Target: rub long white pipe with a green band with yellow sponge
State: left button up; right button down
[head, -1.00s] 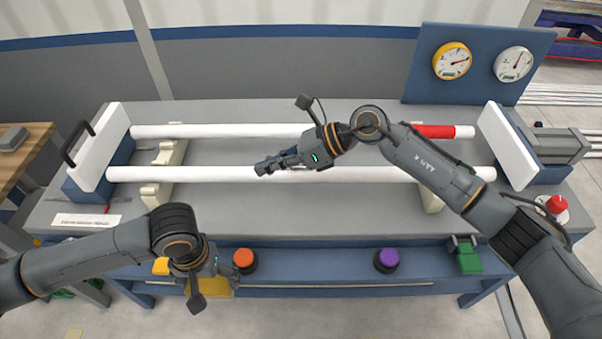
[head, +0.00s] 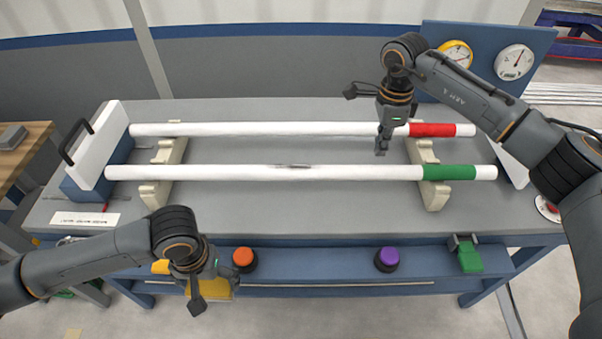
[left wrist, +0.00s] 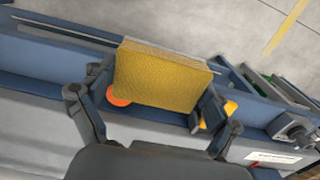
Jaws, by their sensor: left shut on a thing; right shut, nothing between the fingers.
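The long white pipe with a green band (head: 240,173) lies across the cream supports in the front row. Its green band (head: 450,173) is near the right end, and a dark grey smudge (head: 292,166) marks its middle. The yellow sponge (head: 222,288) is a flat block below the table's front edge; it also shows in the left wrist view (left wrist: 163,76). My left gripper (left wrist: 147,103) is shut on the sponge, apart from the pipe. My right gripper (head: 381,148) is shut and empty, pointing down near the red-banded pipe, left of its band.
A white pipe with a red band (head: 240,130) lies parallel behind. White end plates (head: 112,145) stand at both sides. An orange knob (head: 243,257), a purple knob (head: 387,258) and a green part (head: 468,255) sit along the front shelf. Gauges (head: 513,62) stand behind right.

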aim_at(375, 167)
pick_arm(q)
jog(key=shift+f+b, duration=0.7)
jog(key=shift+f, duration=0.2)
pick_arm(e)
jog(key=shift+f, duration=1.8)
pick_arm(q)
jog(key=shift+f+b, duration=0.5)
jog(key=shift+f, duration=0.05)
pick_arm(e)
jog(key=shift+f, duration=0.7)
pick_arm(q)
jog(key=shift+r+p, duration=1.65)
pick_arm(e)
jog(key=shift+r, duration=3.05)
